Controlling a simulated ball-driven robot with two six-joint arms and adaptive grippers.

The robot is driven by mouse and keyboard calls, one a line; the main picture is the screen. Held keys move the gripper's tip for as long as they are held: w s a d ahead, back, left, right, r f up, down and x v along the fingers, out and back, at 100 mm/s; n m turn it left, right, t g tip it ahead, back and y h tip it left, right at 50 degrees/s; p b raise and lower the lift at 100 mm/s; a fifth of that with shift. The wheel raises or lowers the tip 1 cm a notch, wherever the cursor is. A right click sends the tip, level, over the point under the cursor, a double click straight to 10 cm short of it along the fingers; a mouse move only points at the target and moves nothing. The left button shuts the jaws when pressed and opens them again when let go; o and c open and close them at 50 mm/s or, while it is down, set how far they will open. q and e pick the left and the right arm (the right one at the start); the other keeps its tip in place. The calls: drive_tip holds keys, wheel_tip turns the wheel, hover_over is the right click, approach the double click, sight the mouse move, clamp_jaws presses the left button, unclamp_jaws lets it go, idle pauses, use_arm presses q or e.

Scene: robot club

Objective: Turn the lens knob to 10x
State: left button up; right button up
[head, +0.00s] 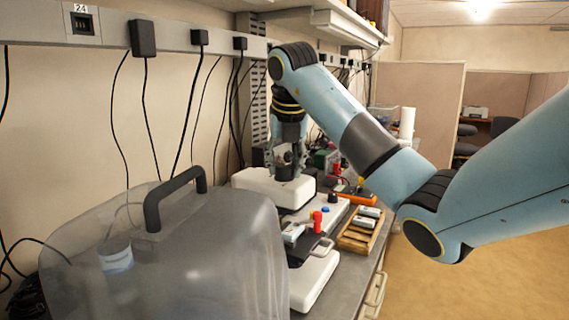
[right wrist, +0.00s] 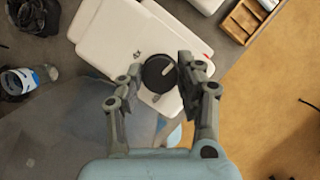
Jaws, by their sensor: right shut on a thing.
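The lens knob (right wrist: 157,75) is a round black dial with a white pointer line, on top of a white device (right wrist: 120,45). In the right wrist view its pointer line slants toward the upper right. A small dark label that looks like 4X (right wrist: 137,54) is printed to the upper left of the knob, and a red mark shows to the right. My right gripper (right wrist: 159,72) is shut on the knob, one finger on each side. In the head view the right gripper (head: 288,158) points down onto the white device (head: 265,190). My left gripper is not in view.
A large translucent cover (head: 230,240) with a black handle stands in front of the device. A wooden tray (head: 352,243) with small items lies to its right, near the bench edge. Cables hang along the wall at left. Open floor (head: 470,270) lies right of the bench.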

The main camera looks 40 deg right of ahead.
drive_tip(key=o, duration=1.1)
